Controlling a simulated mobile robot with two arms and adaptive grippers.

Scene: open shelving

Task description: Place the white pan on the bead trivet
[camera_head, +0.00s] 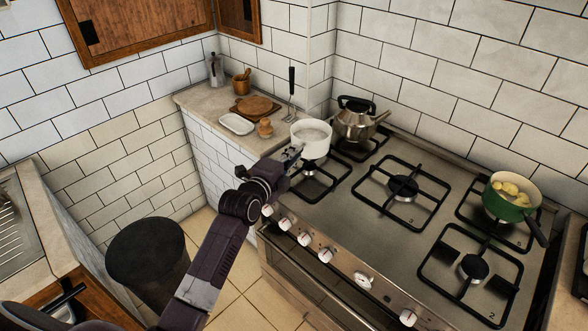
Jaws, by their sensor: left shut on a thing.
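The white pan (312,142) is upright near the back left of the stove, by the counter's edge. My left gripper (294,154) reaches up from below and is shut on the pan at its near left side; the grasped part is mostly hidden by the fingers. I cannot tell whether the pan touches the surface under it. A round tan piece (257,105) that may be the bead trivet lies on a brown board on the counter, left of and behind the pan; its beads are too small to make out. My right gripper is not in view.
On the counter (200,98) are a white dish (236,124), a small wooden item (265,127), a mortar (241,84) and a moka pot (215,69). A kettle (356,121) stands close right of the pan. A green pot (511,199) sits at the stove's right. A dark bin (146,250) stands below.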

